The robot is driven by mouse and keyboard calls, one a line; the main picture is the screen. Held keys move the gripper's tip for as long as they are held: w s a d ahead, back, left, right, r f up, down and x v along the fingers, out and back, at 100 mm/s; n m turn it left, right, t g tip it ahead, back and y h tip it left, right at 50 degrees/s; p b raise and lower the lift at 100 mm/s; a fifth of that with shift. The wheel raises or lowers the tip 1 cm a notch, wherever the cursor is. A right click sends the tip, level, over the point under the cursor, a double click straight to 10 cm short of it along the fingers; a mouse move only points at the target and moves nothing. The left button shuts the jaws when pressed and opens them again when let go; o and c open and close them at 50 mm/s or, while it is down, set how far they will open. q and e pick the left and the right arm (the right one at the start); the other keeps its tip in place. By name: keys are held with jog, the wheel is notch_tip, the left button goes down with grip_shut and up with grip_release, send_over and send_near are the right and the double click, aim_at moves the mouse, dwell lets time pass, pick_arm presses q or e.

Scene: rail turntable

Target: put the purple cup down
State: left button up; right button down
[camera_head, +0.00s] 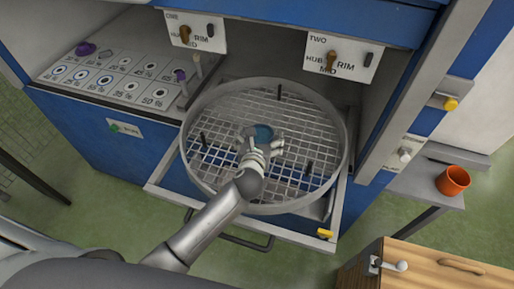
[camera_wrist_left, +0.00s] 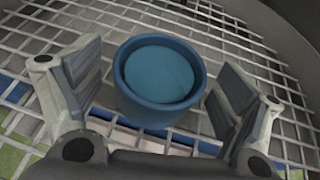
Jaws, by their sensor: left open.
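My left gripper (camera_head: 261,141) is over the round wire-mesh turntable basket (camera_head: 336,112), fingers spread. In the left wrist view a blue cup (camera_wrist_left: 160,82) stands upright between the open fingers, with a gap on each side. It appears to rest on the mesh. The same blue cup (camera_head: 264,131) shows partly behind the gripper in the head view. A small purple object (camera_head: 85,48), possibly the purple cup, is at the back left on the panel of numbered circles (camera_head: 112,77). My right gripper is not in view.
The basket sits in a pulled-out drawer frame (camera_head: 157,193), with short dark posts rising from the mesh. Another purple piece (camera_head: 180,75) is at the panel's right edge. An orange cup (camera_head: 453,180) stands on a grey side shelf. A wooden cabinet (camera_head: 440,264) is at lower right.

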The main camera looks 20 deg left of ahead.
pick_arm(q)
jog(key=v, duration=1.1)
jog(key=shift+w, duration=0.1)
jog(key=shift+f, duration=0.1)
